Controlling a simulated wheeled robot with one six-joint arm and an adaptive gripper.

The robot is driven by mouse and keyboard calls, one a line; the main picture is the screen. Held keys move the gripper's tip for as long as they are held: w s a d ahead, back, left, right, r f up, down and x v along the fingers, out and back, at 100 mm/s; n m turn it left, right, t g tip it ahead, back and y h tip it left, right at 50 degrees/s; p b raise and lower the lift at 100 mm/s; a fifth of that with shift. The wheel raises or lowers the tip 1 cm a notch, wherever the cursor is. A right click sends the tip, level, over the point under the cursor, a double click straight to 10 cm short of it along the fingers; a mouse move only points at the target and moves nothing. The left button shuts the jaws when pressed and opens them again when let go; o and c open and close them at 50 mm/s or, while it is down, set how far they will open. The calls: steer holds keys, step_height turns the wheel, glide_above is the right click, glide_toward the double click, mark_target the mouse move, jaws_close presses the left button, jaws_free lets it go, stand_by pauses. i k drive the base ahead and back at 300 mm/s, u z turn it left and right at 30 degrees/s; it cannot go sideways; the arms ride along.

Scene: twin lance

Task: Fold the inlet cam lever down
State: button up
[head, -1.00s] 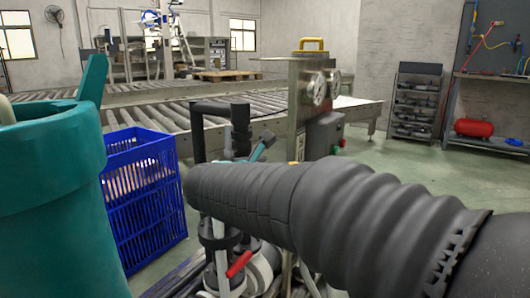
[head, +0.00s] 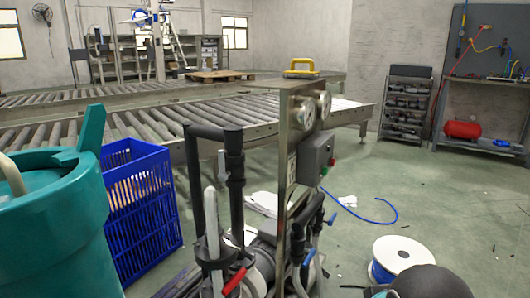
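The pump assembly stands at the lower middle of the head view. Its black pipework (head: 235,165) rises in an arch. A long pale grey lever (head: 211,222) stands nearly upright on the front pipe. A shorter pale lever (head: 221,165) stands beside the rear black pipe. A red handle (head: 234,281) sits low at the front, tilted. I cannot tell for certain which of these is the inlet cam lever. My gripper is not in view. A dark rounded shape (head: 432,283) is cut off at the lower right; I cannot tell what it is.
A teal tank (head: 50,235) and a blue crate (head: 145,210) stand close on the left. A steel gauge panel (head: 297,130) with a grey box (head: 316,157) stands right of the pipes. A white-and-blue reel (head: 402,255) and loose blue hose (head: 375,218) lie on the right floor.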

mark_target(227, 243)
steer(key=u, duration=1.1)
steer(key=k, duration=0.8)
steer(key=z, duration=0.35)
steer(key=i, duration=0.45)
